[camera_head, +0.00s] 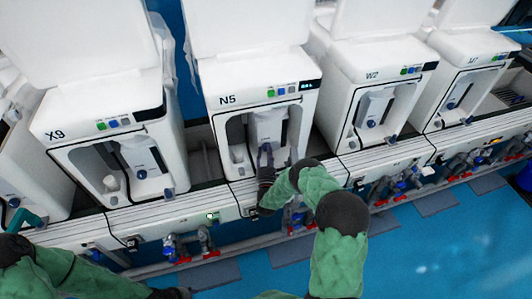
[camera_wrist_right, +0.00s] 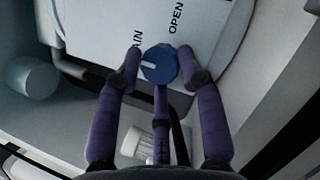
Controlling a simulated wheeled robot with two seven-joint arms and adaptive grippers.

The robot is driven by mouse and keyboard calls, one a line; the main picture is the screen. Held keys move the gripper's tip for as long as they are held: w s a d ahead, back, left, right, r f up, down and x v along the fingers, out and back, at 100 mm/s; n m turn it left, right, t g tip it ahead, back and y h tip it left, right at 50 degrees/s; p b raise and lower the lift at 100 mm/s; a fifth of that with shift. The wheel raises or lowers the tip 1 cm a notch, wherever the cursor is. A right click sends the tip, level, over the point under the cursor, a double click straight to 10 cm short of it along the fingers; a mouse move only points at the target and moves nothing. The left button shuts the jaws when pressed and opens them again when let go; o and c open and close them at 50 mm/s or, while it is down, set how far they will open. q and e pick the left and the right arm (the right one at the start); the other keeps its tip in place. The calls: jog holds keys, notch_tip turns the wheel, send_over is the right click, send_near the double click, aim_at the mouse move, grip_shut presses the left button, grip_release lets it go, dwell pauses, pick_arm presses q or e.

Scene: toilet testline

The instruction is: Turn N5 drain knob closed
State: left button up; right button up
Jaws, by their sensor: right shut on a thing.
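The N5 unit (camera_head: 226,100) is a white toilet-like machine in the middle of the head view, its front recess open. In the right wrist view its round blue drain knob (camera_wrist_right: 159,63) has a white pointer line toward the left, near the letters "AIN"; "OPEN" is printed to its upper right. My right gripper (camera_wrist_right: 161,60) is shut on the knob, one purple finger on each side. In the head view my right gripper (camera_head: 266,156) reaches into the N5 recess and covers the knob.
Similar units X9 (camera_head: 95,135) and W2 (camera_head: 385,75) stand on either side, with another farther right. Below the ledge run pipes with red and blue valves (camera_head: 170,248). The blue floor (camera_head: 440,250) is clear in front. A pale cylinder (camera_wrist_right: 33,78) stands left of the knob panel.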

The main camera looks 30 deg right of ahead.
jog(key=shift+s+d+f, duration=0.15)
jog(key=shift+s+f, duration=0.05)
jog(key=o, duration=1.1)
jog(key=shift+r, duration=0.1)
jog(key=v, duration=0.7)
jog(key=shift+s, duration=0.2)
